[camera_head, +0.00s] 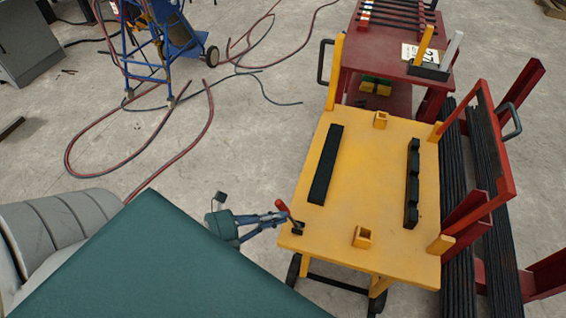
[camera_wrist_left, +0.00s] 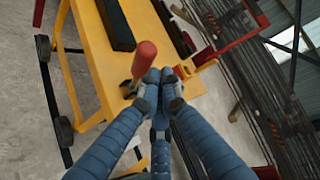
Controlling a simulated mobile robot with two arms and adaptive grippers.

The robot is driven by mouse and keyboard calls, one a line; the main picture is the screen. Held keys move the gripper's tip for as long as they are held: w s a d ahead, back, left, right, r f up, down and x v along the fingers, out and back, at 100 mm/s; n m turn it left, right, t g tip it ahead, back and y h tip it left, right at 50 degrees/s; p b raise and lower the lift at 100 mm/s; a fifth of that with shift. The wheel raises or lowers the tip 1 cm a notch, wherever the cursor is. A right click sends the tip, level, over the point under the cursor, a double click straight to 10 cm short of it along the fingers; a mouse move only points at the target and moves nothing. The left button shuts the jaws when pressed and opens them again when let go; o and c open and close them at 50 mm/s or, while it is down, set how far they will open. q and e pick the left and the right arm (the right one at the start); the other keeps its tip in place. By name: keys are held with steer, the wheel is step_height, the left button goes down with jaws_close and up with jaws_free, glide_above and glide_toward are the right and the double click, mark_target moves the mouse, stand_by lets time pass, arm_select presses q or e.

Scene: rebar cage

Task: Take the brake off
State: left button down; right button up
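The yellow cart (camera_head: 368,190) stands at the right of the head view. The brake lever, with a red handle (camera_head: 284,207) on a dark base (camera_head: 297,228), is at the cart's near left corner. The handle also shows in the wrist view (camera_wrist_left: 146,58), rising and leaning. My left gripper (camera_head: 284,217) is right beside the handle. In the wrist view its blue fingers (camera_wrist_left: 161,76) come together, with the handle just left of the fingertips and not between them. I cannot tell whether a finger touches it. My right gripper is out of view.
Two black bars (camera_head: 326,165) (camera_head: 412,185) lie on the cart top. A red cart (camera_head: 392,50) stands behind it, and a red rack with dark rods (camera_head: 455,180) to its right. Hoses (camera_head: 150,180) lie on the floor at left.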

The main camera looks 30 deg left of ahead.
arm_select(q)
steer(key=v, duration=1)
steer(key=shift+s+a, duration=0.15)
steer(key=shift+s, duration=0.05)
steer(key=shift+r, duration=0.15)
